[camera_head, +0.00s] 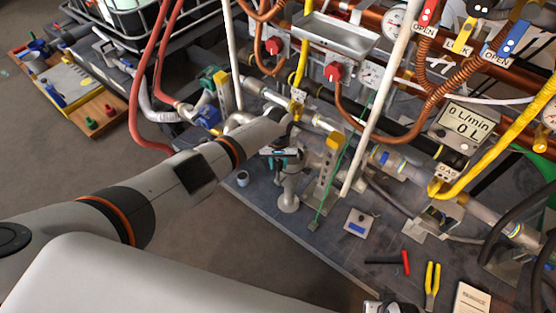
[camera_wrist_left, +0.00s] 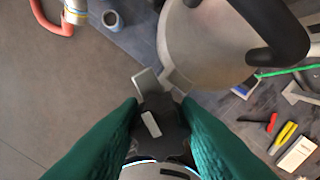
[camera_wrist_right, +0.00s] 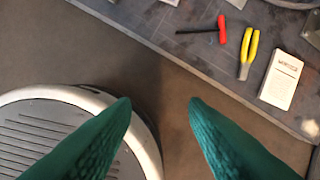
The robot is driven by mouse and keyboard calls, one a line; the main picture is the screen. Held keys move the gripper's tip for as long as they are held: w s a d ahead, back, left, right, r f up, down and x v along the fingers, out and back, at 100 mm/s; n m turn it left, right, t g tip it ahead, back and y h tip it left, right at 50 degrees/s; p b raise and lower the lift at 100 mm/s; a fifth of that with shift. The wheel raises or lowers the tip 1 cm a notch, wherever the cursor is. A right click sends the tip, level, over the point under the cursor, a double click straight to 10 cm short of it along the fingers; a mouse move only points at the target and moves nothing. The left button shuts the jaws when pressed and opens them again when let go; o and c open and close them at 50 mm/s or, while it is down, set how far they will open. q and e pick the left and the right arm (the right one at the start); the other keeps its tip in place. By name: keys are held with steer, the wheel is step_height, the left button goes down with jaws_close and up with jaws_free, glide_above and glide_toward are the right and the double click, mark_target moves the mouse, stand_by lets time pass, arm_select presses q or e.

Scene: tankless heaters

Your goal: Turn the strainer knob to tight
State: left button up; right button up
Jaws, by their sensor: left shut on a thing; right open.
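The strainer knob (camera_wrist_left: 160,128) is dark, with a pale grey bar on its face, in the left wrist view. My left gripper (camera_wrist_left: 159,104) is shut on it, with one green finger on each side. Two grey tabs stick out just beyond the knob, beside a large pale rounded body (camera_wrist_left: 205,45). In the head view my left gripper (camera_head: 281,158) is at the grey strainer (camera_head: 289,190) on the bench; the arm and gripper mostly hide the knob there. My right gripper (camera_wrist_right: 160,103) is open and empty over the floor in front of the bench.
A red-handled tool (camera_head: 402,262), yellow-handled pliers (camera_head: 432,285) and a white booklet (camera_head: 471,301) lie at the bench's front right. A small grey cup (camera_head: 242,178) stands left of the strainer. Pipes, hoses and red knobs (camera_head: 333,72) crowd behind.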

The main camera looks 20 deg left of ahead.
arm_select(q)
steer(key=m, duration=0.3)
steer(key=shift+m, duration=0.4)
steer(key=m, duration=0.4)
steer(key=shift+d, duration=0.1)
steer(key=shift+m, duration=2.3)
arm_select(e)
steer(key=shift+s+f, duration=0.15)
steer(key=shift+f, duration=0.6)
arm_select(q)
steer(key=o, duration=1)
arm_select(e)
steer(key=shift+s+f, duration=0.1)
steer(key=shift+s, duration=0.1)
arm_select(q)
steer(key=shift+r, duration=0.1)
